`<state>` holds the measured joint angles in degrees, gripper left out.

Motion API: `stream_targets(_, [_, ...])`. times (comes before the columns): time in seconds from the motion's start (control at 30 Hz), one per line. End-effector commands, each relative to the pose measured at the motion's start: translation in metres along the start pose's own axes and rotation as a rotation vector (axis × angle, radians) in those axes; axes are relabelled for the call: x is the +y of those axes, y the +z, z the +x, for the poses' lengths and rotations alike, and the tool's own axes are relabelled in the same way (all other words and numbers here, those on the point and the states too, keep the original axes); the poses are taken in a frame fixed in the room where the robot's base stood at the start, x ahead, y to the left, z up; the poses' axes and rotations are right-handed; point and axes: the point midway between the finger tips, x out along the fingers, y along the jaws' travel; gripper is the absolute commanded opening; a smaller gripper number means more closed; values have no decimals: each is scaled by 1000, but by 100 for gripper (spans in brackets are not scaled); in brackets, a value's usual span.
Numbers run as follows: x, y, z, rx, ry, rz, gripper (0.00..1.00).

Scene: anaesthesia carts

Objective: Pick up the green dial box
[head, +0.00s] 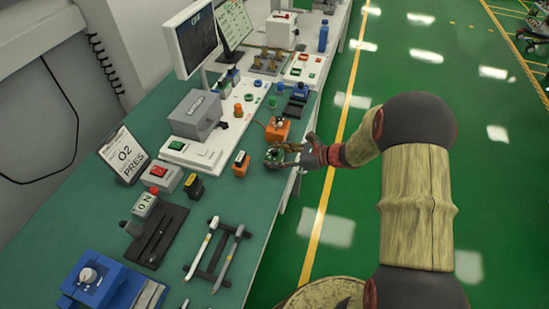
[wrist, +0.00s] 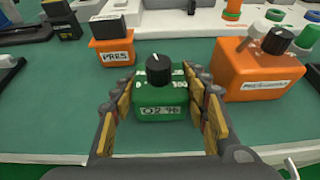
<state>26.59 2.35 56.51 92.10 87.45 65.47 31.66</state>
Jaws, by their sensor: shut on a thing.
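In the head view my gripper (head: 285,154) is at the right edge of the green bench, shut around the green dial box (head: 273,156), which is partly hidden by the fingers. Whether the box touches the bench or is slightly raised I cannot tell.
An orange dial box (wrist: 258,68) stands close on the right in the wrist view. An orange "PRES" box (wrist: 112,45) stands behind on the left. Instruments and a monitor (head: 193,38) line the bench (head: 262,197). Open green floor (head: 400,60) lies to the right.

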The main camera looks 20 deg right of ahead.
Motion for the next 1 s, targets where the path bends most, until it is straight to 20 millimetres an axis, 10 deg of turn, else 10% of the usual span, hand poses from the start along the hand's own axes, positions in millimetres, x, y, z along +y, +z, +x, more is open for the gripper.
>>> stream_targets(0.37, [0,0,0,0,0,0,0])
stream_targets(1.0, [1,37,-20,-2,-3,-2,0])
